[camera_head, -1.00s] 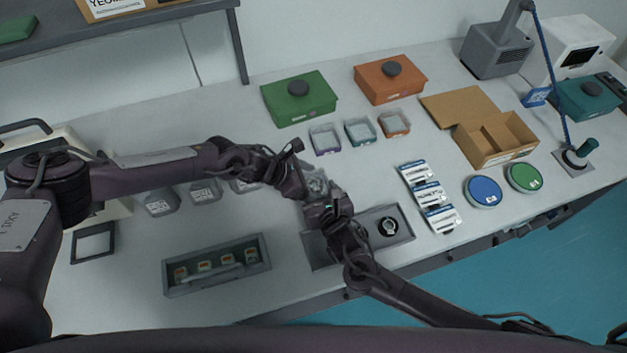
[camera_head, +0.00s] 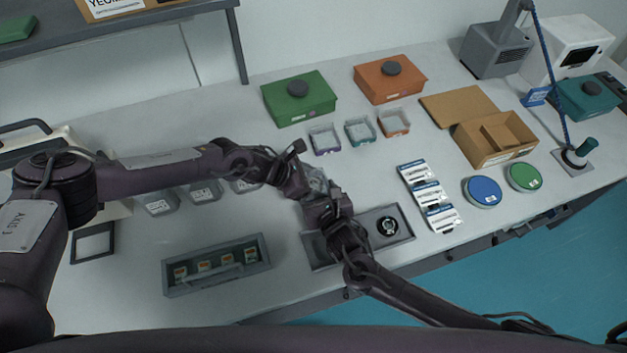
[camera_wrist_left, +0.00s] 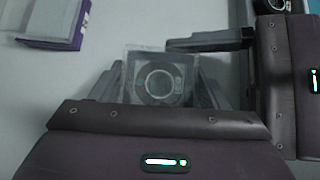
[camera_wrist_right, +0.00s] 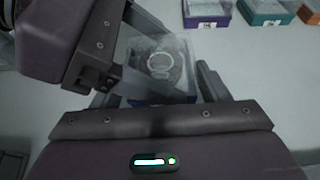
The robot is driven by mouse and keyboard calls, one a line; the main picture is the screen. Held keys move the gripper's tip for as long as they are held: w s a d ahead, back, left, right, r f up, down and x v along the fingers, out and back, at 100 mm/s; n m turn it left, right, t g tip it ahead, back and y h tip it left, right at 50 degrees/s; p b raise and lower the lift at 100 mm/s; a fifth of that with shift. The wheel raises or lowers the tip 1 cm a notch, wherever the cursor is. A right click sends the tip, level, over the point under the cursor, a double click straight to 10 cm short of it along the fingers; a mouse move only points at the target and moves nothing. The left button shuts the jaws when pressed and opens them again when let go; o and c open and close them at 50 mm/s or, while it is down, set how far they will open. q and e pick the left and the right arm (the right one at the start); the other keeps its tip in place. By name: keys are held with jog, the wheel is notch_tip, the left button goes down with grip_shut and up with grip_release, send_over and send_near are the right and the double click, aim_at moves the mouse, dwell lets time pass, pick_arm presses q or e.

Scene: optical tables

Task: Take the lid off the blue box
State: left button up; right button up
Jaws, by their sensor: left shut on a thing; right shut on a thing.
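The blue box (camera_wrist_right: 187,90) is small, with a ring-shaped item inside, and sits between my right gripper's fingers (camera_wrist_right: 155,88). Its clear square lid (camera_wrist_left: 133,62) lies between my left gripper's fingers (camera_wrist_left: 160,88). In the right wrist view the lid (camera_wrist_right: 135,45) looks tilted and offset from the box; the exact gap is hard to see. In the head view, my left gripper (camera_head: 308,178) and right gripper (camera_head: 319,190) meet over the table, largely covering the box. Both are shut on their parts.
Small purple (camera_head: 324,140), teal (camera_head: 360,131) and orange (camera_head: 394,123) boxes stand behind the grippers. A grey tray (camera_head: 405,232) with a black round part lies in front, and a slotted rack (camera_head: 217,284) front left. Larger green (camera_head: 298,105) and orange (camera_head: 391,88) lidded boxes stand at the back.

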aim_at(316, 181)
pick_arm(q)
jog(key=shift+r, duration=0.15)
